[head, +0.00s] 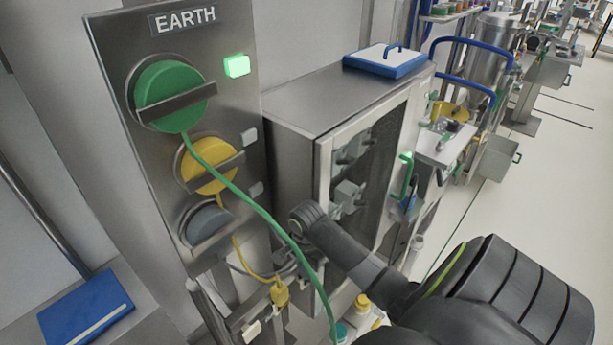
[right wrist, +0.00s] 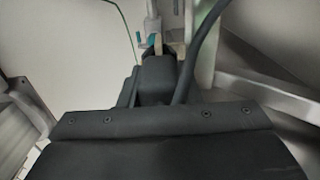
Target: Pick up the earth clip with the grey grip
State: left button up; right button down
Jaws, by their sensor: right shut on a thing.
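The right gripper (head: 287,262) is small and dark in the head view, below the grey reel (head: 205,222) and beside the yellow cable. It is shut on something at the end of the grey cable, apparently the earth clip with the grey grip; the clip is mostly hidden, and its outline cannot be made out. In the right wrist view the gripper (right wrist: 158,48) has a small pale piece at its tips, and a dark cable passes on the right. A yellow clip (head: 280,294) hangs on the yellow cable just below. The left gripper is not in view.
The EARTH panel (head: 185,55) carries green (head: 170,90) and yellow (head: 208,165) reels, with a lit green lamp (head: 237,66). The green cable (head: 262,215) runs down across the front. A steel cabinet (head: 310,95) stands close behind my arm. Open floor lies right.

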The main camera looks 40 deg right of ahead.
notch_tip(320, 180, up, 6)
jog(key=shift+r, duration=0.2)
jog(key=s+d+b, duration=0.1)
jog(key=s, duration=1.7)
jog(key=shift+d+r, duration=0.25)
jog(key=shift+b, duration=0.3)
